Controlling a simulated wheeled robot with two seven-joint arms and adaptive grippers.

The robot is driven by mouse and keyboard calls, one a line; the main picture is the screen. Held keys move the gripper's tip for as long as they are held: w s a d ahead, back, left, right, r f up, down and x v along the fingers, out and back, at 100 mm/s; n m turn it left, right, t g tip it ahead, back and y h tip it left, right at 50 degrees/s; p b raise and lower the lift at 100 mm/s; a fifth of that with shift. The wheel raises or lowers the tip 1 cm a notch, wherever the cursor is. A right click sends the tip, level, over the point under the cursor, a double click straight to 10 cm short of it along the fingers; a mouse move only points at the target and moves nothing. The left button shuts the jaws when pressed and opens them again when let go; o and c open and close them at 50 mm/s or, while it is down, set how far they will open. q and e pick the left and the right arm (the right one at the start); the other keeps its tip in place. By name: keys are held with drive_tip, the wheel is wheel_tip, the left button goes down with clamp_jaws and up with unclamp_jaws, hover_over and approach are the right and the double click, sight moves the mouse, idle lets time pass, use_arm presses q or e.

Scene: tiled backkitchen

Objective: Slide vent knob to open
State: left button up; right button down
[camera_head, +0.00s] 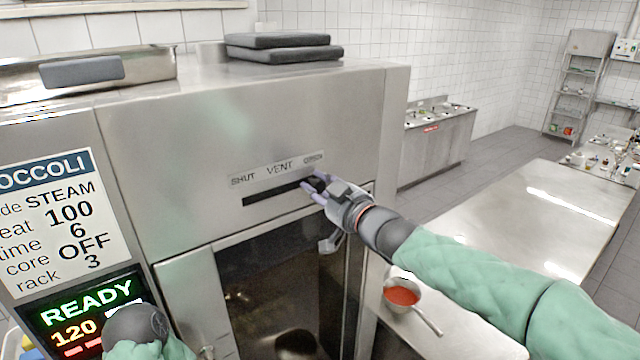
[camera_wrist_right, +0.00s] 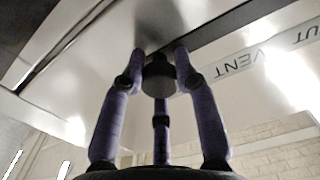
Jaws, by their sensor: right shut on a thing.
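The vent knob (camera_head: 316,184) is a small dark knob at the right end of a dark horizontal slot (camera_head: 265,195) in the steel oven front (camera_head: 240,125). A label plate (camera_head: 277,168) above the slot reads SHUT at left and VENT in the middle; its right-end word is too small to read. My right gripper (camera_head: 315,183) is shut on the knob. In the right wrist view the purple fingers (camera_wrist_right: 160,68) close around the dark knob (camera_wrist_right: 158,78). Part of my left arm shows at bottom left; its gripper does not show.
The oven's glass door (camera_head: 270,285) and its handle (camera_head: 330,241) are below the slot. A red-filled bowl (camera_head: 402,293) stands on a steel surface under my right arm. A lit READY display (camera_head: 85,310) is at lower left. Dark pads (camera_head: 280,48) lie on the oven top.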

drive_tip(key=shift+w+d, duration=0.1)
drive_tip(key=c, duration=0.9)
unclamp_jaws()
drive_tip(key=shift+w+d, duration=0.15)
drive_tip(key=shift+s, duration=0.3)
drive_tip(key=v, duration=1.1)
drive_tip(key=shift+s+d, duration=0.2)
drive_tip(key=shift+d, duration=0.05)
